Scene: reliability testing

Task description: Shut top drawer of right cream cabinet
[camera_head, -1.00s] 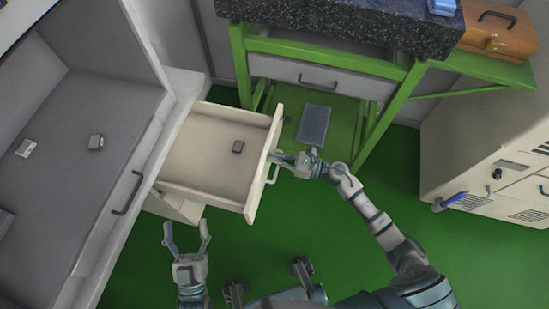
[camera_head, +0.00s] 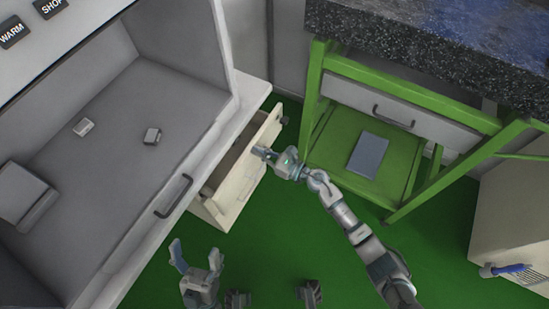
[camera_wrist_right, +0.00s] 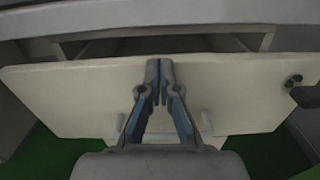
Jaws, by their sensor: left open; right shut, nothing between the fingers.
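The cream drawer (camera_head: 245,165) stands partly open under the grey workbench in the head view, with a narrow gap behind its front. Its front panel (camera_wrist_right: 235,95) fills the middle of the right wrist view, and a dark gap shows above its top edge. My right gripper (camera_head: 262,153) is shut and empty at the drawer front, near its upper edge; its closed fingertips (camera_wrist_right: 159,68) lie in front of the panel. Whether they touch it I cannot tell. My left gripper (camera_head: 196,250) is open and empty above the green floor.
A grey workbench tray (camera_head: 110,190) with small blocks and a dark handle (camera_head: 173,196) lies left. A green-framed table (camera_head: 318,85) with a granite top (camera_head: 440,50) and a grey drawer (camera_head: 400,112) stands right. Green floor (camera_head: 300,240) is clear between.

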